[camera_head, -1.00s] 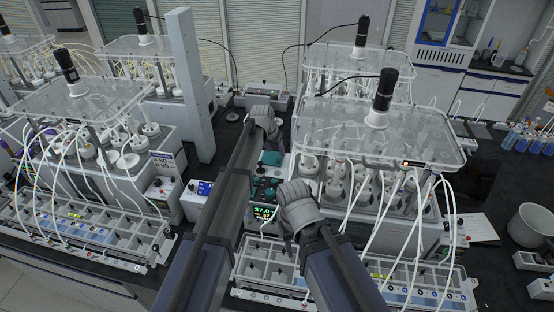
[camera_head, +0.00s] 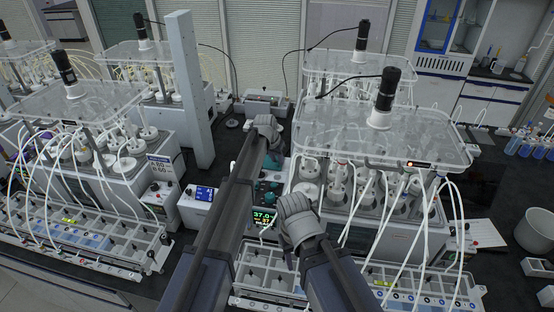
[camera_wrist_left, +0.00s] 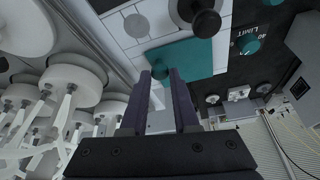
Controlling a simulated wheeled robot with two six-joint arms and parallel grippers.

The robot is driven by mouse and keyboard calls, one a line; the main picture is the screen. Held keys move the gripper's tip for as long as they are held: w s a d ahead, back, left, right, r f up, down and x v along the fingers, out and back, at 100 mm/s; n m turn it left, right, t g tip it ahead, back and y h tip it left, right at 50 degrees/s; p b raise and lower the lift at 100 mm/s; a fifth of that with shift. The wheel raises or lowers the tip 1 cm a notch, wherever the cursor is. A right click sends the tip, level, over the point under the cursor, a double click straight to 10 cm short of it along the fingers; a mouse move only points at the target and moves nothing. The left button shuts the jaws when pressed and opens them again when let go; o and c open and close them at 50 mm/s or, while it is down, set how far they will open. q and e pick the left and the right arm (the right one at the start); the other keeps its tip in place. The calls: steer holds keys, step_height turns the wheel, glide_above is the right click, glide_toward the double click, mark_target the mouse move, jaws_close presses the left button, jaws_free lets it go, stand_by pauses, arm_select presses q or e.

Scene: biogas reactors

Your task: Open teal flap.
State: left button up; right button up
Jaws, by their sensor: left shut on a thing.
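In the left wrist view the teal flap (camera_wrist_left: 190,57) is a flat teal plate on a pale panel. A round teal knob (camera_wrist_left: 159,70) stands out at its lower left. My left gripper (camera_wrist_left: 158,77) has its dark fingers on either side of this knob and is shut on it. In the head view my left wrist (camera_head: 268,130) reaches down over the panel and hides most of its fingers. Teal parts (camera_head: 272,162) show beside it; which one is the flap is hard to tell. My right wrist is nearer the front, its jaws hidden.
A dial with a teal knob (camera_wrist_left: 249,45) marked LIMIT sits right of the flap. A dark round knob (camera_wrist_left: 206,24) stands above it. A lit display (camera_head: 263,217) lies between my arms. A reactor with a clear lid (camera_head: 340,140) and hoses stands close on the right.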

arm_select(q)
jaws_close()
stand_by(0.9)
